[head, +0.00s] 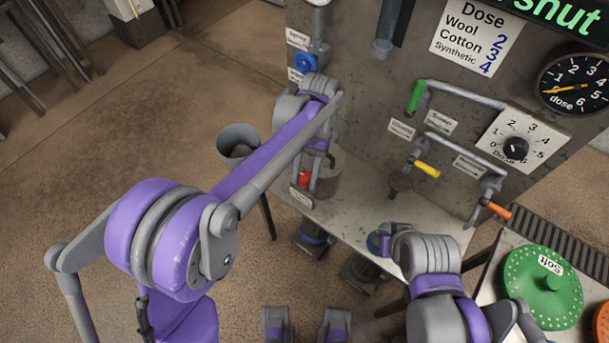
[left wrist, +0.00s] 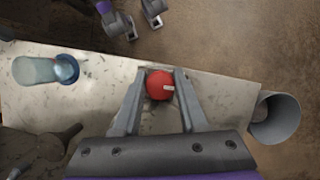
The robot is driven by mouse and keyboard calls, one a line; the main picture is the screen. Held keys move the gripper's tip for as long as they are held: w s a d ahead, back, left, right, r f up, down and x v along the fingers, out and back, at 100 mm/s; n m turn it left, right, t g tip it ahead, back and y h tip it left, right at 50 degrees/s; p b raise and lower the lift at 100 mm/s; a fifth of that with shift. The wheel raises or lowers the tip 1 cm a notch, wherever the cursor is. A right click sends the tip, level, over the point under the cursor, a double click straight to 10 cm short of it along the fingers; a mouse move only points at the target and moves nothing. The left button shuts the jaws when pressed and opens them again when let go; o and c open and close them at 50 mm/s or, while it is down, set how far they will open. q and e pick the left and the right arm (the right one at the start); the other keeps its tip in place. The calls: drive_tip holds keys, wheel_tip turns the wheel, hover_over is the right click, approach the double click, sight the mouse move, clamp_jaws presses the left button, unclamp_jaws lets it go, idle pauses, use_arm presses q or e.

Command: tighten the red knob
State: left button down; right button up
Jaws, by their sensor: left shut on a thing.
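The red knob (head: 304,179) is at the left end of the pale worktop, beside a grey cylindrical part and above a small label. In the left wrist view the round red knob (left wrist: 160,84), with a small white mark on it, sits between the two fingers. My left gripper (head: 314,172) reaches down to it from above and is shut on it; the arm partly covers the fingers in the head view.
A grey bucket (head: 238,142) stands left of the worktop (head: 352,212). The panel behind carries a blue knob (head: 305,63), a green handle (head: 416,96), a yellow handle (head: 427,169), an orange handle (head: 498,210) and a dose dial (head: 515,148).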

use_arm(q)
drive_tip(key=n+h, duration=0.1)
drive_tip(key=n, duration=0.3)
drive_tip(key=shift+n+h+b, duration=0.3)
drive_tip(key=shift+h, duration=0.1)
drive_tip(key=shift+n+h, duration=0.6)
drive_tip(key=shift+n, duration=1.1)
drive_tip(key=shift+c, duration=2.2)
unclamp_jaws()
drive_tip(key=shift+d, duration=0.1)
